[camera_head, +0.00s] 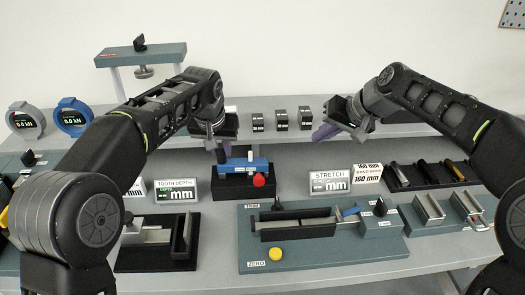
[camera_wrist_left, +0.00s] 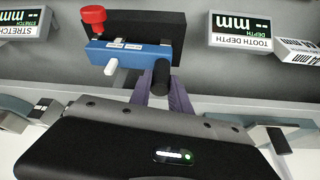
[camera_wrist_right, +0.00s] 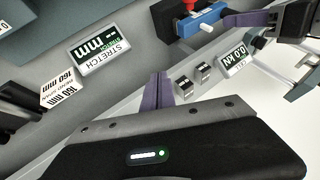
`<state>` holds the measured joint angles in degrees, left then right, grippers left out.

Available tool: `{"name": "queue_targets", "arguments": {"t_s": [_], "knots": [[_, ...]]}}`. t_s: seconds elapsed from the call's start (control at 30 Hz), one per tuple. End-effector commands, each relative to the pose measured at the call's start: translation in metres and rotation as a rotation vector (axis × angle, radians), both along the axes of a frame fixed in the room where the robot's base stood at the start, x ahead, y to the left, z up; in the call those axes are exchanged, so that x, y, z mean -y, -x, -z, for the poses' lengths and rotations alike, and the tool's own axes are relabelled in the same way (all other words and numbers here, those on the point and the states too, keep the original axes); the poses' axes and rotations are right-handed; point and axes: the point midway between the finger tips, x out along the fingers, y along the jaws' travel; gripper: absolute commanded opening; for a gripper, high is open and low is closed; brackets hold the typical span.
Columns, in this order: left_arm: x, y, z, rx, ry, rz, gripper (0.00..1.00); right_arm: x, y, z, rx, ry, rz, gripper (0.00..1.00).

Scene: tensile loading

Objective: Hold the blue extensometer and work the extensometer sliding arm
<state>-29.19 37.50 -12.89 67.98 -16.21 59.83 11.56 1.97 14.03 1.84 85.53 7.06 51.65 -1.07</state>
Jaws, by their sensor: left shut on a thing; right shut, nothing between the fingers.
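The blue extensometer (camera_head: 246,164) sits on a black stand (camera_head: 228,188) in the middle of the bench, with a red knob (camera_head: 259,180) at its right. In the left wrist view the extensometer (camera_wrist_left: 130,55) shows a small white stub (camera_wrist_left: 111,66) and a black cylinder (camera_wrist_left: 161,76) at one end. My left gripper (camera_head: 221,155) is shut on that black cylinder; its purple fingers partly hide behind it. Which part is the sliding arm I cannot tell. My right gripper (camera_head: 323,132) is shut and empty, up and right of the extensometer; its fingertips (camera_wrist_right: 158,90) touch nothing.
A STRETCH display (camera_head: 329,182) stands right of the extensometer, a TOOTH DEPTH display (camera_head: 175,190) left. Small dark blocks (camera_head: 281,119) stand on the shelf behind, between my arms. A teal fixture with a yellow button (camera_head: 276,253) lies in front.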

Motion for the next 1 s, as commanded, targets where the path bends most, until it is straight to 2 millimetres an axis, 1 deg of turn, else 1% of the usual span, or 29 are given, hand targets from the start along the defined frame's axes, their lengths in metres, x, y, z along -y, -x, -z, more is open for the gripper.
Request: {"name": "queue_targets", "arguments": {"t_s": [0.03,0.1,0.2,0.3,0.67,0.87,1.0], "knots": [[-0.001,0.000,0.001,-0.001,-0.001,0.000,0.00,-0.022,0.004,-0.006,-0.001,0.010,-0.070,0.00],[-0.001,0.000,0.001,-0.001,-0.001,0.000,0.00,-0.043,0.010,-0.012,-0.002,0.021,-0.144,0.00],[-0.001,0.000,0.001,-0.001,-0.001,0.000,0.00,-0.057,0.015,-0.016,-0.004,0.030,-0.198,0.00],[-0.001,0.000,0.001,-0.001,-0.002,-0.001,0.00,-0.060,0.016,-0.017,-0.005,0.032,-0.212,0.00],[-0.001,0.000,0.001,-0.001,-0.002,-0.001,0.00,-0.061,0.014,-0.014,-0.006,0.031,-0.207,0.00],[-0.001,0.000,0.001,-0.002,-0.002,-0.001,0.00,-0.069,0.007,0.001,-0.007,0.031,-0.207,0.00],[-0.001,0.000,0.001,-0.002,-0.002,-0.001,0.00,-0.080,-0.001,0.021,-0.009,0.031,-0.208,0.00]]}}
